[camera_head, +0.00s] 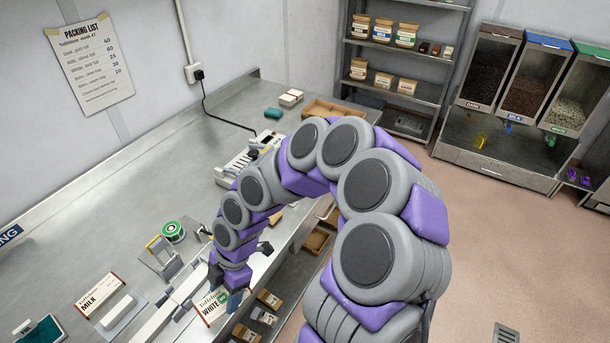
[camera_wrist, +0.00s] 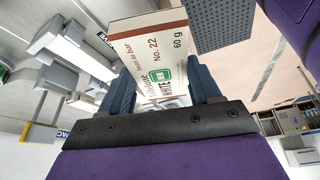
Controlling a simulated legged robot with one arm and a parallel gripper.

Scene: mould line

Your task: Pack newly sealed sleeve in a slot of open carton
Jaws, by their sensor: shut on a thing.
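My gripper (camera_head: 230,279) is low over the near end of the steel bench, shut on a white sleeve (camera_head: 211,306) with a brown edge, the word WHITE and a green seal. In the wrist view the sleeve (camera_wrist: 155,48) sits between the two fingers of my gripper (camera_wrist: 165,82), its printed face showing. I cannot tell whether it touches the bench. A brown open-topped carton (camera_head: 322,108) stands at the bench's far end, partly hidden by my arm. Its slots cannot be made out.
A MILK sleeve (camera_head: 100,296) lies at the bench's near left. A tape dispenser with a green roll (camera_head: 173,231) stands beyond it. A white machine (camera_head: 238,164) with a cord is farther along. Small boxes (camera_head: 268,299) sit on a lower shelf. The left bench surface is mostly clear.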

